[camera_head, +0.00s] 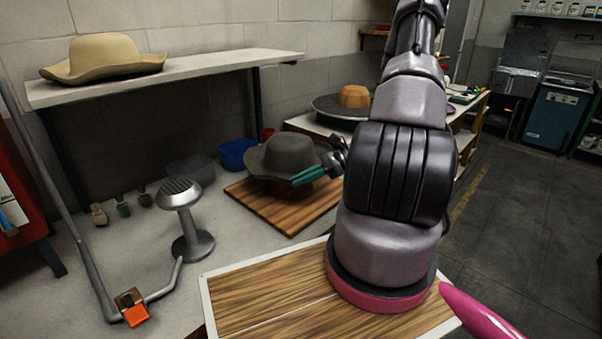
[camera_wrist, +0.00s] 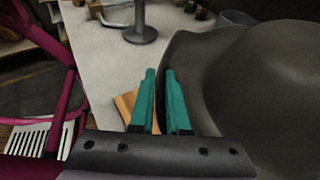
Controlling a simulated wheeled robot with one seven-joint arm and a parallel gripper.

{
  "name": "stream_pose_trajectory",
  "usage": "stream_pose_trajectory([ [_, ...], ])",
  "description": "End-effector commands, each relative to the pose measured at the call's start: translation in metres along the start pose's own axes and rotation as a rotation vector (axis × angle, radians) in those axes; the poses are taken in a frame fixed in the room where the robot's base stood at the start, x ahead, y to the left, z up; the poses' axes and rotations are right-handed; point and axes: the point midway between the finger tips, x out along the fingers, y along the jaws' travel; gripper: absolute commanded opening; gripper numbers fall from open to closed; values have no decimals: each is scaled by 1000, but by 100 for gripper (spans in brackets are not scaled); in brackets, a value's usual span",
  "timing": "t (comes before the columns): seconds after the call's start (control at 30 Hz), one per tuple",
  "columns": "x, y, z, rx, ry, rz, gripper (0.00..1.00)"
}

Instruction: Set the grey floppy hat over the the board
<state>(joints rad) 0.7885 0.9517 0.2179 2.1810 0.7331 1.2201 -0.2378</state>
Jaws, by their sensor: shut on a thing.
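The grey floppy hat (camera_head: 284,152) is in the middle of the head view, crown up, above the wooden board (camera_head: 268,214). Its brim covers the back left part of the board; I cannot tell whether it touches the wood. My gripper (camera_head: 304,177) has teal fingers shut on the near right edge of the brim. In the wrist view the hat (camera_wrist: 255,85) fills the right side, and its brim edge runs beside and behind my gripper's fingers (camera_wrist: 160,75). A small corner of the board (camera_wrist: 124,104) shows left of the fingers.
A metal press stand with a ridged round head (camera_head: 180,195) stands left of the board. A tan hat (camera_head: 103,57) lies on the shelf (camera_head: 215,65). A blue bin (camera_head: 236,154) is behind.

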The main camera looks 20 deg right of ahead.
Motion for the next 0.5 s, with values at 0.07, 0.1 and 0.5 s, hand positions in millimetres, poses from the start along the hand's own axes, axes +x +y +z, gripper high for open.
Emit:
stream_pose_trajectory([
  [0.07, 3, 0, -6, 1, -1, 0, 0],
  [0.1, 4, 0, -9, 1, -1, 0, 0],
  [0.5, 16, 0, -39, 1, 0, 2, 0],
])
